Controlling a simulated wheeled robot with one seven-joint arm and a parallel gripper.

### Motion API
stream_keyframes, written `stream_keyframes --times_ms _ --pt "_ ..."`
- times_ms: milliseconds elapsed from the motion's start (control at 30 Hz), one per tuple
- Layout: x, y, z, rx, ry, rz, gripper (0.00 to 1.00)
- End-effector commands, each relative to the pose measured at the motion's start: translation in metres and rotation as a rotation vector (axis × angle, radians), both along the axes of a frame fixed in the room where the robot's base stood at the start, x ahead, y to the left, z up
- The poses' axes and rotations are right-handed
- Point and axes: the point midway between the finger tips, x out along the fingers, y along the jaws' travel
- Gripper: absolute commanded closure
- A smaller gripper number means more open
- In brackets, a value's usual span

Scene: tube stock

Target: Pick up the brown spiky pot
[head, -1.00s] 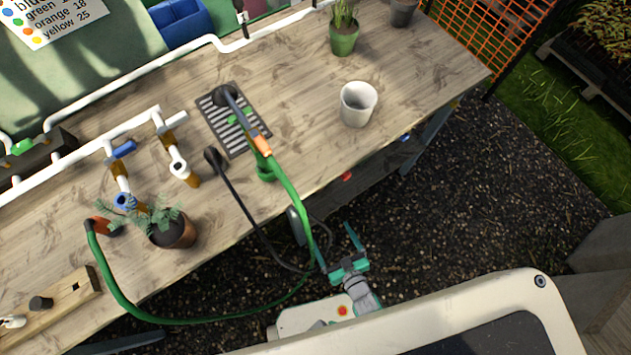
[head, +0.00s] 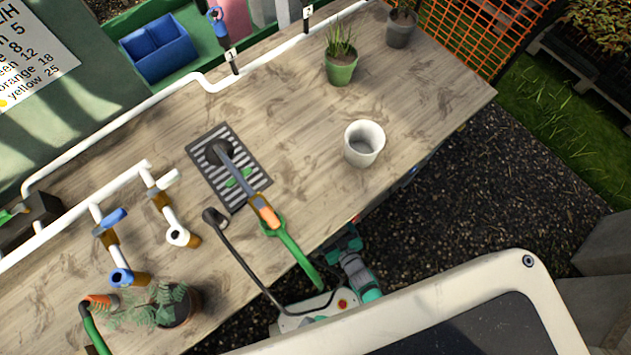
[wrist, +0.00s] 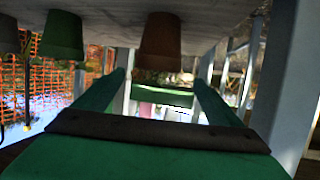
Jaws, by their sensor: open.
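In the wrist view, which looks upside down, a brown pot (wrist: 160,42) stands ahead, roughly between my finger lines and beyond their tips. Dark foliage shows at its rim; its shape is unclear. My gripper (wrist: 160,85) is open and empty, apart from the pot. In the head view my gripper (head: 345,238) is at the bench's front edge, its fingertips hidden under it. Another brown pot (head: 188,308) with a feathery green plant stands on the bench at lower left. I cannot tell whether the two are the same pot.
Beside the brown pot in the wrist view are a green pot (wrist: 62,38) and a dark pot (wrist: 6,34). A pale post (wrist: 292,70) stands close at right. The bench (head: 300,120) holds a white pot (head: 363,145), a spiky green-potted plant (head: 341,70) and a hose.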

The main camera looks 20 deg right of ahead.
Motion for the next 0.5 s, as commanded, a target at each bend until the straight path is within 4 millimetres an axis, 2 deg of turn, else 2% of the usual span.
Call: stream_keyframes --times_ms 300,500 --pt "0.038 0.008 -0.014 0.001 -0.001 0.005 0.11" --pt "0.052 0.009 -0.02 0.0 0.001 0.004 0.11"
